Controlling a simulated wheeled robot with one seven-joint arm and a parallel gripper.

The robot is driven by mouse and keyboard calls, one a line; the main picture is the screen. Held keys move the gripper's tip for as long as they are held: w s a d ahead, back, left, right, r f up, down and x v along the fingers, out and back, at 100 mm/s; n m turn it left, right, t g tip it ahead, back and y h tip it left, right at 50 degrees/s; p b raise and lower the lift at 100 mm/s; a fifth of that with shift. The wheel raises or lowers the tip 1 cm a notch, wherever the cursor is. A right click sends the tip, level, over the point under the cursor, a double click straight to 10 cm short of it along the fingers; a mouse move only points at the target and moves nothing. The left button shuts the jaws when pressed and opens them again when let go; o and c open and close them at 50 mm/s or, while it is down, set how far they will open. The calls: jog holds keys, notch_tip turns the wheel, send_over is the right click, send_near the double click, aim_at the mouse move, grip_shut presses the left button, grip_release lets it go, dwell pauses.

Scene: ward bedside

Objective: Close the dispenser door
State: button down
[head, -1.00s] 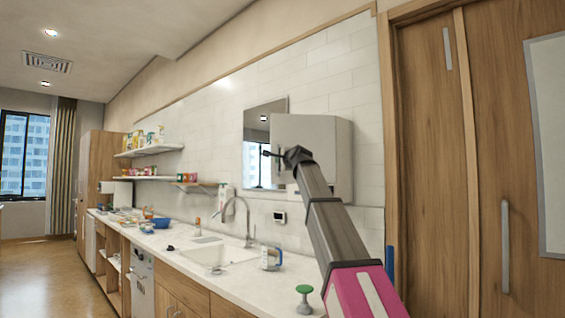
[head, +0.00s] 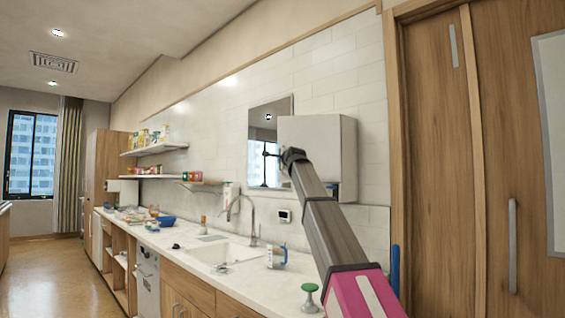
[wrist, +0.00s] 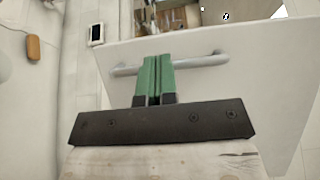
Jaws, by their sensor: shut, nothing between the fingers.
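The dispenser (head: 318,145) is a pale box on the tiled wall, right of the mirror in the head view. Its door (wrist: 225,75) fills much of the wrist view as a plain white panel with a grey bar handle (wrist: 205,61). My gripper (wrist: 152,60) has green fingers pressed together, with nothing between them. The fingers overlap the handle in the wrist view; I cannot tell whether they touch it. In the head view my gripper (head: 268,155) is at the dispenser's left edge, partly hidden by my arm. How far the door stands open is unclear.
A mirror (head: 258,172) hangs left of the dispenser. Below runs a counter (head: 190,242) with a sink (head: 222,254), tall faucet (head: 235,205), mug (head: 277,257) and green-topped item (head: 310,290). Wooden doors (head: 440,160) stand at the right. Floor is clear at left.

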jog(key=shift+m+h, duration=0.6)
jog(key=shift+h, duration=0.3)
jog(key=shift+w+d, duration=0.1)
jog(key=shift+w, duration=2.35)
jog(key=w+d, duration=0.3)
jog(key=w, duration=0.7)
jog(key=shift+d+t, duration=0.3)
